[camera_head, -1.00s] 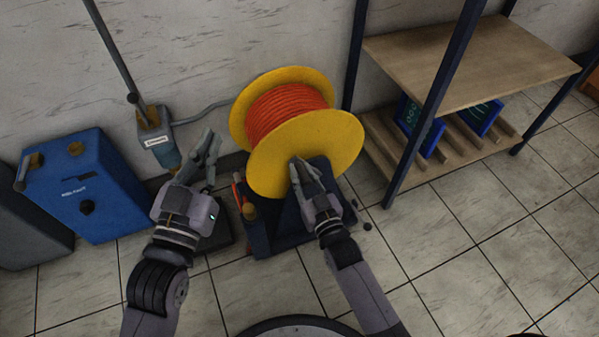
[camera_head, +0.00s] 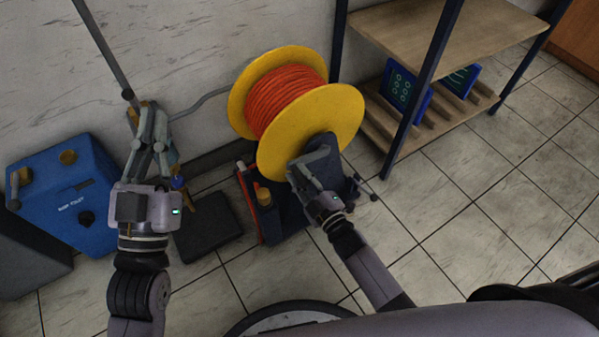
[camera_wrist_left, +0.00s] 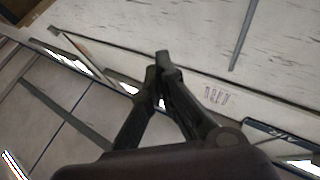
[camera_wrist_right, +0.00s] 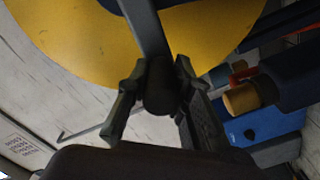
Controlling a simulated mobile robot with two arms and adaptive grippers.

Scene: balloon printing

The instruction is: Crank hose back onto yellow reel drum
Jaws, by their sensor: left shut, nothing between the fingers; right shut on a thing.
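The yellow reel drum (camera_head: 332,108) stands on a dark blue stand (camera_head: 285,218) against the wall, with orange hose (camera_head: 285,98) wound between its two round flanges. My right gripper (camera_head: 302,168) is at the lower front of the near flange. In the right wrist view its fingers (camera_wrist_right: 158,95) are closed around a dark crank handle (camera_wrist_right: 161,92), whose grey arm (camera_wrist_right: 147,28) runs up across the flange. My left gripper (camera_head: 155,118) is shut and empty, left of the reel. It also shows closed in the left wrist view (camera_wrist_left: 158,72).
A blue box (camera_head: 62,190) stands at the left, and a dark flat pedal-like block (camera_head: 208,225) lies between it and the reel. A wooden shelf rack (camera_head: 445,40) with blue posts is at the right. The tiled floor at right is clear.

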